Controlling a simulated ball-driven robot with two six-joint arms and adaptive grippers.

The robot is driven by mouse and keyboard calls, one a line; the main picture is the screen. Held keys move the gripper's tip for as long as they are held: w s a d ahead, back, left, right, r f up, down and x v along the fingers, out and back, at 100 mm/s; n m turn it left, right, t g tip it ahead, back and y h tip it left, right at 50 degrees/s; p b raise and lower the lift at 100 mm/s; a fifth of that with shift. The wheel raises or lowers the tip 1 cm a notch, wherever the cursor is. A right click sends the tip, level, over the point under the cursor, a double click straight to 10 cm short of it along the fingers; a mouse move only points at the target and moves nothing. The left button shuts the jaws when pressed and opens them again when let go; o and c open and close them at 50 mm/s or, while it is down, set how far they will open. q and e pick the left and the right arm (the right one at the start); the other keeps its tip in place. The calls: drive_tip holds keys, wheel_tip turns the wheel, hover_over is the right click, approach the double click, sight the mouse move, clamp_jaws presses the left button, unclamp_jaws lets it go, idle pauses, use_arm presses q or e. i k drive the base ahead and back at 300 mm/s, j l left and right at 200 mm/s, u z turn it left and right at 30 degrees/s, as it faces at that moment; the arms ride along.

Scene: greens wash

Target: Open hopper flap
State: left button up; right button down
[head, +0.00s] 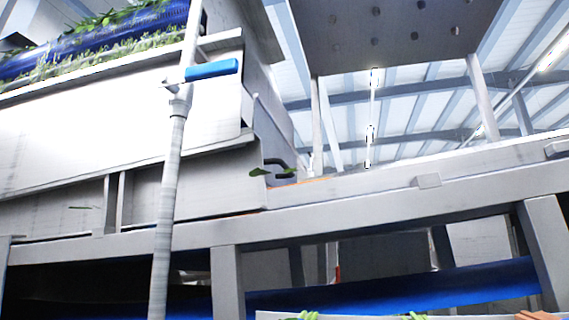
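A large pale metal housing (90,135) with a sloped side fills the left of the head view. I cannot tell for sure which panel is the hopper flap. A small dark curved handle (280,166) shows at the housing's right end, low down, with green leaves (259,171) beside it. A blue lever handle (211,70) sits on a grey upright pipe (170,180) in front of the housing. Neither of my grippers shows in this view.
A blue belt (95,38) carrying leafy greens runs along the top left. A grey frame rail (370,205) crosses the middle, with another blue belt (400,286) below it. A perforated grey panel (400,35) hangs at the top. Greens (303,316) show at the bottom edge.

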sight(279, 155)
drive_tip(key=k+j, duration=0.35)
drive_tip(key=k+j+z, duration=0.1)
drive_tip(key=k+j, duration=0.25)
drive_tip(key=k, duration=0.25)
